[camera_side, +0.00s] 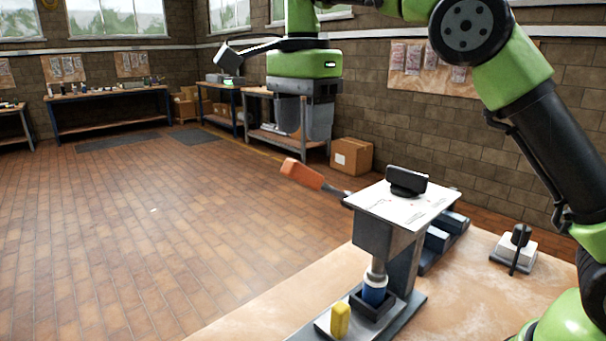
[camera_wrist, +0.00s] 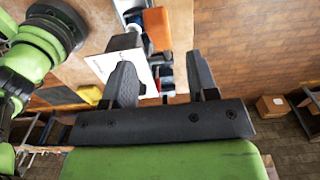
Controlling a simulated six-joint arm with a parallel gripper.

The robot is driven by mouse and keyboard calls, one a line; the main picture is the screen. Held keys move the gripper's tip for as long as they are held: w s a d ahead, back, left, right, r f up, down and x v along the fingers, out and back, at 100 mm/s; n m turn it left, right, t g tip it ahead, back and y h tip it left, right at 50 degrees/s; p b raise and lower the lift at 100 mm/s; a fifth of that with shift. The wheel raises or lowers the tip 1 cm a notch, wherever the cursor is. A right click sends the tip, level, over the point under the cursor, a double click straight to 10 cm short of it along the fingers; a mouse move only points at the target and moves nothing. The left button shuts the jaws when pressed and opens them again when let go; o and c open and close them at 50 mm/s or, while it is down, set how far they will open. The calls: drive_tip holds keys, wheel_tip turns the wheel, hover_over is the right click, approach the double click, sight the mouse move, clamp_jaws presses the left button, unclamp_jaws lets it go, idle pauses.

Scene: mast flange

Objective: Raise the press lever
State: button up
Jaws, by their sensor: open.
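The press (camera_side: 378,240) stands on the bench with a white top plate (camera_side: 385,205) and a black piece on top. Its lever has an orange handle (camera_side: 303,174) that sticks out to the left, its free end higher in the picture than its root. A blue cylinder (camera_side: 374,291) sits under the ram. My gripper (camera_side: 308,128) is open and empty, pointing down, above the orange handle in the side view and apart from it. In the wrist view the handle (camera_wrist: 157,28) shows beyond the gap between my fingers (camera_wrist: 160,70).
A yellow block (camera_side: 340,320) stands at the press's front. Blue blocks (camera_side: 438,238) lie behind the press, and a small black-and-white fixture (camera_side: 515,248) stands to the right on the bench (camera_side: 480,305). A cardboard box (camera_side: 352,156) is on the floor behind. The left floor is clear.

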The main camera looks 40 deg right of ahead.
sight(303, 175)
wheel_tip(303, 175, down, 8)
drive_tip(key=shift+f, duration=0.1)
idle(0.4)
clamp_jaws()
